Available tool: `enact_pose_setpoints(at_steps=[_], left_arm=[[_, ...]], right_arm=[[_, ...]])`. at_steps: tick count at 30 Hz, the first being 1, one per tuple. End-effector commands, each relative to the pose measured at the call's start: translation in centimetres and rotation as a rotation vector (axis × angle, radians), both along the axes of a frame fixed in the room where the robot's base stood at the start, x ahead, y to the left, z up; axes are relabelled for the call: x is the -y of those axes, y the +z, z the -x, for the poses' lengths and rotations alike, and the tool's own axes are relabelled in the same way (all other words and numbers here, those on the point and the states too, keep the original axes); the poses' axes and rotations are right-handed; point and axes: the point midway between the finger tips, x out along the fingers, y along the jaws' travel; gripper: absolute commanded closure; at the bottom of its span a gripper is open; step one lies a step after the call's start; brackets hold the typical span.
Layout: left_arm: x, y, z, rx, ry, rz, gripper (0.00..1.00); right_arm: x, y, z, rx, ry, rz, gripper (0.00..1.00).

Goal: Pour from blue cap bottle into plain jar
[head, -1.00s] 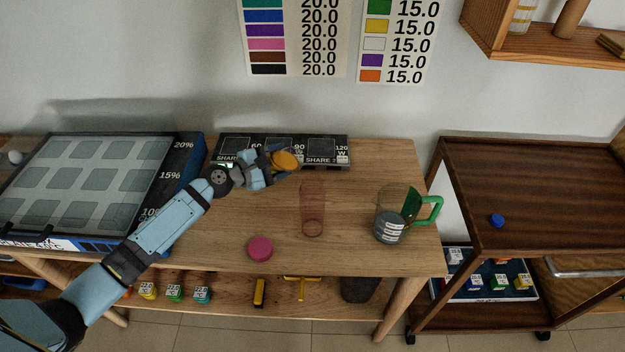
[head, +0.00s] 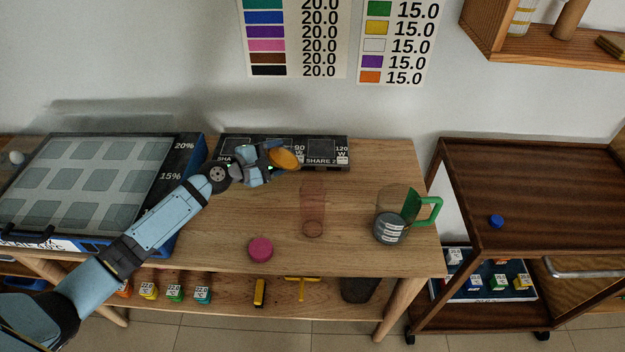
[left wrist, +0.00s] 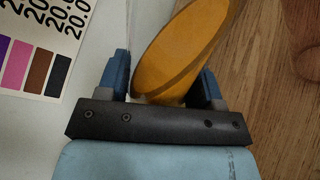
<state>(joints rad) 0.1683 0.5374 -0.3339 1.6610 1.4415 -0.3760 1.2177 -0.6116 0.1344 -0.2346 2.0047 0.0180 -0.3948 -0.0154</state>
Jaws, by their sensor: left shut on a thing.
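My left gripper (head: 275,159) is above the back of the wooden table, shut on a tilted vessel with orange contents (head: 285,160), likely the bottle. In the left wrist view the orange body (left wrist: 185,50) lies slanted between the two fingers; no cap shows on it. A blue cap (head: 496,221) lies apart on the dark cart at the right. A clear, pinkish, see-through jar (head: 312,212) without a handle, likely the plain jar, stands on the table, in front and to the right of the gripper. My right gripper is not in view.
A pink cap (head: 260,249) lies near the front edge. A dark panel (head: 325,152) runs along the back. A large tray board (head: 90,180) fills the left.

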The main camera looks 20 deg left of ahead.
Motion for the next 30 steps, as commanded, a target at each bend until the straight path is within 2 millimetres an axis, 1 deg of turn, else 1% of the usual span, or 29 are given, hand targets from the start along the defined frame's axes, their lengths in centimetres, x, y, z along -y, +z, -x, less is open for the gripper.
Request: enact_pose_setpoints(at_steps=[1,14,30], left_arm=[[-0.04,0.34,-0.06,0.006,0.0,-0.004,0.83],[-0.32,1.03,-0.24,0.035,0.001,-0.055,0.83],[-0.56,1.15,-0.36,0.071,0.001,-0.118,0.83]], right_arm=[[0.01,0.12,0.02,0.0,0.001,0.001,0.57],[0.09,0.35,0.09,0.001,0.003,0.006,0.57],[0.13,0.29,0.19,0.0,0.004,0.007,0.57]])
